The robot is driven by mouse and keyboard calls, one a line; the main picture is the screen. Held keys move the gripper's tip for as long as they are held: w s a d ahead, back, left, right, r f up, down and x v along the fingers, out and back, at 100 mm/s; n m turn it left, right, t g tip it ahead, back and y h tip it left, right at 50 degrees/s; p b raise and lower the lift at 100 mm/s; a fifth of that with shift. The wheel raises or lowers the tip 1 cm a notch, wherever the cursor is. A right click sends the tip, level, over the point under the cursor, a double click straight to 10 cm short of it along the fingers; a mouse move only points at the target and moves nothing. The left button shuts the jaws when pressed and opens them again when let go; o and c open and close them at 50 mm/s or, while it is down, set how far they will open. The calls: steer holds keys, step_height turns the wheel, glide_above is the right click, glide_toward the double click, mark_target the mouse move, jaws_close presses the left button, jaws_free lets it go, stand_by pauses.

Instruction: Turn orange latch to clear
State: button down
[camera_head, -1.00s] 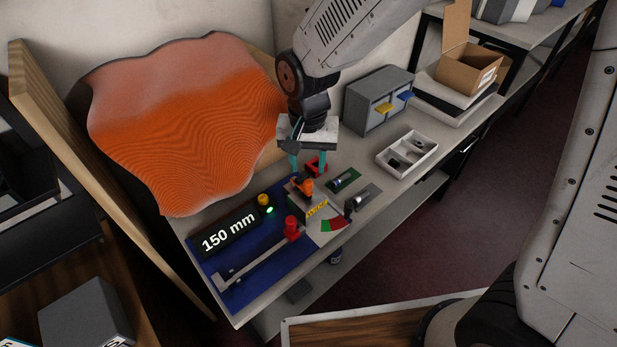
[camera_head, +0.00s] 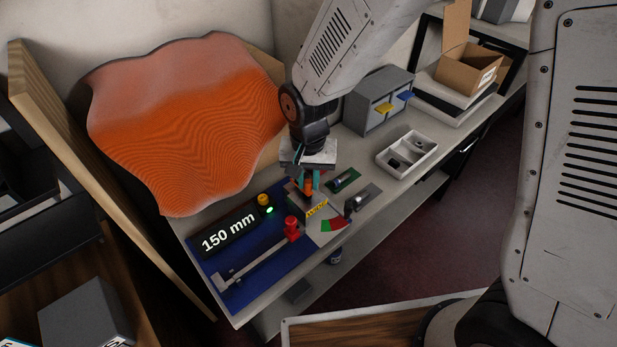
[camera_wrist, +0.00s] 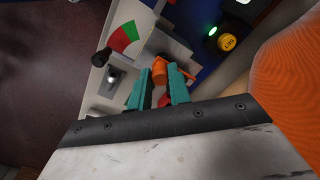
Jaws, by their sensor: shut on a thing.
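The orange latch (camera_head: 308,187) stands on a small light block beside a red and green dial sector (camera_head: 334,224). My gripper (camera_head: 308,184) reaches down over it, and its teal fingers are on either side of the latch. In the wrist view my gripper (camera_wrist: 160,84) is shut on the orange latch (camera_wrist: 160,68), whose orange arm sticks out to the right past the finger. The dial sector (camera_wrist: 125,36) shows at the upper left there. The fingers hide part of the latch.
A sign (camera_head: 229,233) reads 150 mm. A red knob (camera_head: 291,228) on a slide, a yellow button (camera_head: 263,199) with a lit green lamp, and a black-knobbed lever (camera_head: 355,203) stand close by. A white tray (camera_head: 431,154) and a grey drawer box (camera_head: 366,117) are farther back.

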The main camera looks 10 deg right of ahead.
steer(key=n, duration=0.2)
steer(key=w+d+n, duration=0.1)
steer(key=n, duration=0.1)
steer(key=shift+w+d, duration=0.15)
steer(key=shift+d, duration=0.05)
steer(key=w+n, duration=0.6)
steer(key=n, duration=0.8)
steer(key=shift+w, duration=0.1)
stand_by(0.4)
steer(key=c, duration=1.3)
jaws_free()
